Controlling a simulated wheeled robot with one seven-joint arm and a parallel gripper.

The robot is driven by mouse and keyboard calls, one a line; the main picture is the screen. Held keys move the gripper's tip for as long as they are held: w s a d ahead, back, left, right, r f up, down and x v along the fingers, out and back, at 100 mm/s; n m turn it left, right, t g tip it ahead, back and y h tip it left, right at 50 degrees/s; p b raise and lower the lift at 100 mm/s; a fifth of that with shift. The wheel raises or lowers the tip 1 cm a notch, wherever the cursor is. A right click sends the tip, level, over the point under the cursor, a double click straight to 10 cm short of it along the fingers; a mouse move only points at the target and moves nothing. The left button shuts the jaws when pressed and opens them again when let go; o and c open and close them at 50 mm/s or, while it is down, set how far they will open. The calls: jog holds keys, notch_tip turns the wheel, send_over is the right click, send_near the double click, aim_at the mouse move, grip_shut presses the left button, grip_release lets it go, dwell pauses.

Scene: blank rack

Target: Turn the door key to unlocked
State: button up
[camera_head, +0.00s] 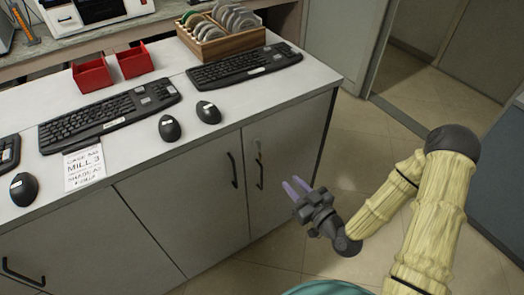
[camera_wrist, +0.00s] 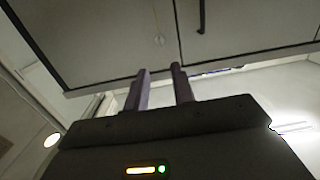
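The grey cabinet door (camera_head: 285,140) at the right end of the counter carries a small key or lock (camera_head: 258,152) near its upper left, above a black handle. In the wrist view the lock (camera_wrist: 158,40) shows as a small light spot on the door, left of the handle (camera_wrist: 201,15); whether a key stands in it and how it is turned are too small to tell. My gripper (camera_head: 291,188) is in front of the door, to the lower right of the lock and apart from it. Its two purple fingers (camera_wrist: 160,75) are parted, with nothing between them.
The white counter (camera_head: 300,88) holds keyboards, mice, red bins (camera_head: 93,75) and a wooden rack (camera_head: 222,40) of discs. A second black handle (camera_head: 232,170) is on the neighbouring door. The tiled floor (camera_head: 350,150) right of the cabinet is clear.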

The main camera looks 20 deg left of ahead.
jog(key=shift+r+t, duration=0.2)
jog(key=shift+t, duration=0.2)
jog(key=shift+w+a+f+b, duration=0.1)
jog(key=shift+b, duration=0.25)
jog(key=b+x, duration=0.3)
jog(key=x, duration=1.4)
jog(key=shift+a, duration=0.15)
grip_shut()
